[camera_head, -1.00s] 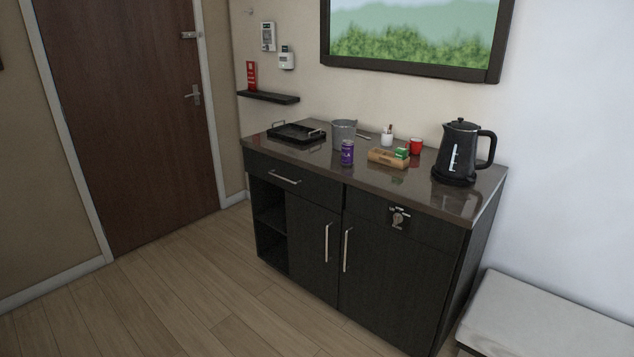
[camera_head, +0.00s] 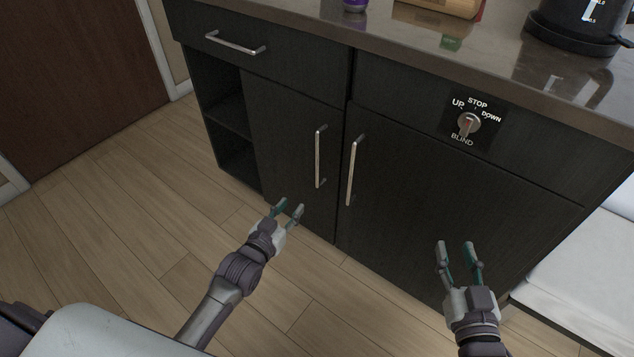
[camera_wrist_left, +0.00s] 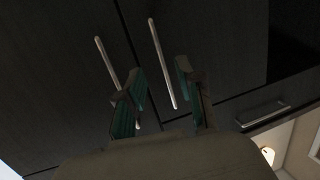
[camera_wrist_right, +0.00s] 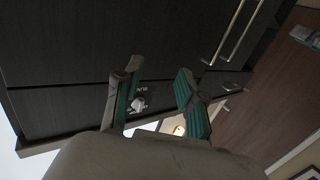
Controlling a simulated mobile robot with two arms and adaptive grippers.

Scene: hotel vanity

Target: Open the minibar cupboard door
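The dark cabinet has two shut doors side by side. The left door (camera_head: 285,150) has a vertical metal handle (camera_head: 320,157) near its right edge. The right door (camera_head: 420,215) has a vertical handle (camera_head: 354,170) near its left edge. I cannot tell which is the minibar door. My left gripper (camera_head: 289,206) is open and empty, in front of the left door and below the handles. Both handles show beyond its fingers in the left wrist view (camera_wrist_left: 163,64). My right gripper (camera_head: 458,247) is open and empty in front of the right door, right of its handle.
A blind switch (camera_head: 467,123) is on the panel above the right door. A drawer with a handle (camera_head: 235,43) and open shelves (camera_head: 222,110) are at the left. A kettle (camera_head: 580,25) stands on the countertop. A white bench (camera_head: 590,260) is at the right. The wooden floor in front is clear.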

